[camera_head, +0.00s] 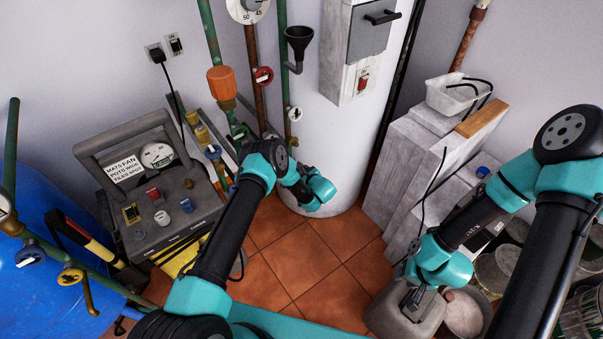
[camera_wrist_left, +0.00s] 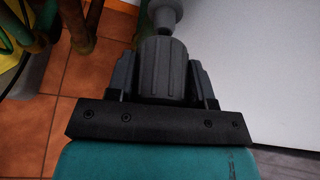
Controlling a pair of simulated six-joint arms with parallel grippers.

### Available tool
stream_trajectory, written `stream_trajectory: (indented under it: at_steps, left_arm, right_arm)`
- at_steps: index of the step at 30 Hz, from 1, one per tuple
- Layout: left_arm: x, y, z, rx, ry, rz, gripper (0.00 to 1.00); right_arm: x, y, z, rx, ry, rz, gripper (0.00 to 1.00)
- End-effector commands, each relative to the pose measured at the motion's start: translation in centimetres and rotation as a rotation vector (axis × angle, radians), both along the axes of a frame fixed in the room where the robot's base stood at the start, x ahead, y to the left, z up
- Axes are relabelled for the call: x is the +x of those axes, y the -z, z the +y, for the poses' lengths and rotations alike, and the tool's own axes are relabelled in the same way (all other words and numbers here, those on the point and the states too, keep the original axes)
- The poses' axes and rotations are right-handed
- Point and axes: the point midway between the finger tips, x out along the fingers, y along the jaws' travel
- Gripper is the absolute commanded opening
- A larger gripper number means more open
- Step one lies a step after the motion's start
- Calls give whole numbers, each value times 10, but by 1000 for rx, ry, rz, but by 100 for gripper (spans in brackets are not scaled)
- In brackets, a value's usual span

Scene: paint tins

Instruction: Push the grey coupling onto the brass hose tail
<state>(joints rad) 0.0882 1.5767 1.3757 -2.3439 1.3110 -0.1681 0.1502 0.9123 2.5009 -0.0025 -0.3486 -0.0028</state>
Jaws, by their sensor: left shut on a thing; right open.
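In the left wrist view the grey ribbed coupling (camera_wrist_left: 164,75) sits between the fingers of my left gripper (camera_wrist_left: 163,84), which is shut on it. A paler grey rounded piece (camera_wrist_left: 165,15) shows just beyond the coupling's far end; I cannot tell whether they touch. In the head view my left arm reaches to the white cylinder's foot, and its fingers and the coupling are hidden behind the wrist. I cannot make out the brass hose tail for certain; small brass fittings (camera_head: 202,134) show by the console. My right gripper (camera_head: 412,301) is open over a grey canister, lower right.
A grey console (camera_head: 175,205) stands at left, beside a blue drum (camera_head: 55,260). Pipes with valves rise behind. A white cylinder (camera_head: 345,150) stands at centre. Grey blocks (camera_head: 410,165) and several tins (camera_head: 500,270) fill the right. Terracotta floor (camera_head: 310,255) is clear at centre.

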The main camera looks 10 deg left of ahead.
Motion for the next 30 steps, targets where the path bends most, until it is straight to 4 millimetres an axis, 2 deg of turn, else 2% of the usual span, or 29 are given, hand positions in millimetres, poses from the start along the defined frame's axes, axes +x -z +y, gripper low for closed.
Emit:
stream_trajectory:
  at_steps: [16,30]
  left_arm:
    - [-21,0,-26,1,1,0,19]
    - [-24,0,-29,1,0,-1,19]
  right_arm:
    - [0,0,0,0,0,0,43]
    - [0,0,0,0,0,0,43]
